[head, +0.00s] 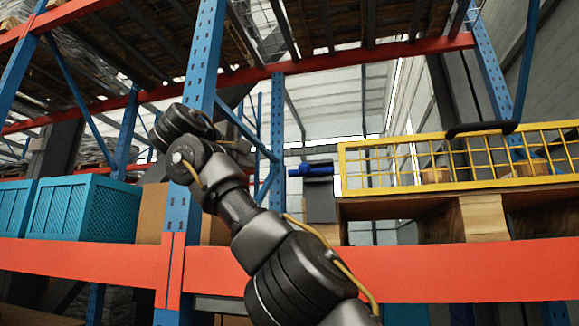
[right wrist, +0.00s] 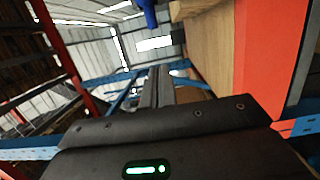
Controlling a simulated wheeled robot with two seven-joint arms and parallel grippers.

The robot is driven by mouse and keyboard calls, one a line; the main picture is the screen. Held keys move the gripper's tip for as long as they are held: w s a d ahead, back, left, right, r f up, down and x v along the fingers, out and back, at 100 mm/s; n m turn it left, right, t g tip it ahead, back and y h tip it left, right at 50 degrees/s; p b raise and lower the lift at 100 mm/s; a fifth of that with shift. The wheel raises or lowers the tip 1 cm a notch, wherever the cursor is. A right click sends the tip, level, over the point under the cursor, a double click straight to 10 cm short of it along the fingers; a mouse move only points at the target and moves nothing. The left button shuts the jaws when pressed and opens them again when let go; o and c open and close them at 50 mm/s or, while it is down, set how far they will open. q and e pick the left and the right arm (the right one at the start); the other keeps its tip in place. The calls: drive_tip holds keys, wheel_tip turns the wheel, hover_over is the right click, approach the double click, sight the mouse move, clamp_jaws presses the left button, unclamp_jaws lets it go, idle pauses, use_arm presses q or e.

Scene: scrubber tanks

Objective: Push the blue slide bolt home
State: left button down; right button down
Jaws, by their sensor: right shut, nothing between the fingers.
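The blue slide bolt (head: 312,170) sits on a dark grey plate (head: 320,200) at the left end of a yellow mesh cage (head: 385,165). In the right wrist view, part of a blue piece that looks like the bolt (right wrist: 148,12) shows at the top edge, cut off by the frame. My right gripper (right wrist: 162,78) is shut and empty, its dark fingers pointing away from the camera and apart from the blue piece. In the head view my right arm rises from the bottom to the left of the bolt; its fingers cannot be made out there. My left gripper is not in view.
An orange beam (head: 420,272) runs across in front, and a blue rack upright (head: 186,215) stands left of the bolt behind my arm. A wooden pallet (head: 485,218) lies under the cage. Teal crates (head: 85,208) stand at the left.

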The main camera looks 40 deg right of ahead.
drive_tip(key=shift+s+r+g, duration=0.35)
drive_tip(key=shift+s+g, duration=0.05)
drive_tip(key=shift+s, duration=0.3)
drive_tip(key=shift+w+d, duration=0.1)
drive_tip(key=p, duration=0.4)
approach(298, 173)
drive_tip(key=w+d, duration=0.1)
drive_tip(key=d, duration=0.1)
drive_tip(key=w+d, duration=0.2)
drive_tip(key=shift+s+d, duration=0.3)
drive_tip(key=shift+s, duration=0.3)
